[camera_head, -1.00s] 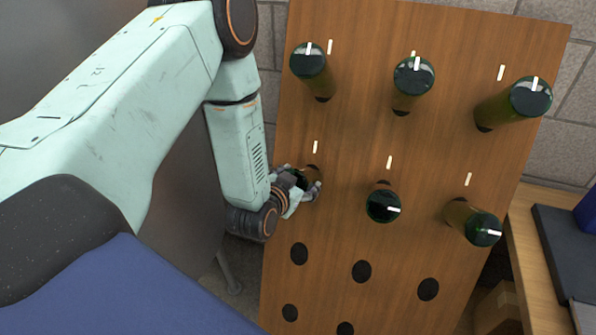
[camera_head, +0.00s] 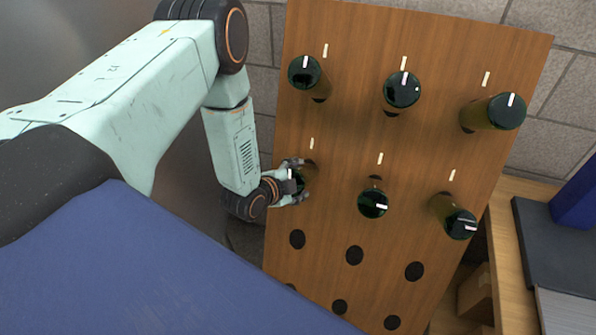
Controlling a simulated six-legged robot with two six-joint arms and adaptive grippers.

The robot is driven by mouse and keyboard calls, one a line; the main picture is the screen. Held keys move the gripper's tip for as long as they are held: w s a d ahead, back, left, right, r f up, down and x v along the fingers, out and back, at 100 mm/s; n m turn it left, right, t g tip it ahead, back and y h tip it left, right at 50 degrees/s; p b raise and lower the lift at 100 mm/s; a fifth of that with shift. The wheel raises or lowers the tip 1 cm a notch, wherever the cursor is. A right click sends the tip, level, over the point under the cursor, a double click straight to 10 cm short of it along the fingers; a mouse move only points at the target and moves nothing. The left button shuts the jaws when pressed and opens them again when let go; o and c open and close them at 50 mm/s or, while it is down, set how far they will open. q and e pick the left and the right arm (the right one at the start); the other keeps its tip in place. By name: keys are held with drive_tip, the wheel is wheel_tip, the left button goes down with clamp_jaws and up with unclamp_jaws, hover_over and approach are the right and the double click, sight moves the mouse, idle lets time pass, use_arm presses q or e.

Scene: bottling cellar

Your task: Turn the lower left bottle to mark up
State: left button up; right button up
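The wooden riddling board (camera_head: 330,120) stands in front of me with two rows of green bottles, neck-in. The lower left bottle (camera_head: 308,176) is at the left of the second row, largely covered by my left gripper. My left gripper (camera_head: 300,178) has its fingers around this bottle's base and appears shut on it. A short white mark shows near the base, pointing roughly up, but the gripper hides much of it. A white line (camera_head: 312,143) on the board sits above this bottle. My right gripper is not in view.
The lower middle bottle (camera_head: 373,203) and lower right bottle (camera_head: 459,222) have marks pointing right. The top-row bottles (camera_head: 304,72) have marks roughly up. Empty holes (camera_head: 354,255) lie below. A wooden bench (camera_head: 505,240) with a dark mat and blue object stands at right.

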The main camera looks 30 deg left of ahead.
use_arm(q)
drive_tip(key=shift+w+m+p, duration=0.15)
drive_tip(key=shift+m+p, duration=0.5)
drive_tip(key=shift+m, duration=0.35)
drive_tip(key=o, duration=0.8)
drive_tip(key=shift+o, duration=1.2)
drive_tip(key=shift+w+f, duration=0.15)
drive_tip(key=shift+f, duration=0.05)
drive_tip(key=v, duration=1.2)
drive_tip(key=shift+r, duration=0.2)
drive_tip(key=shift+w+r, duration=0.1)
drive_tip(key=shift+w, duration=0.05)
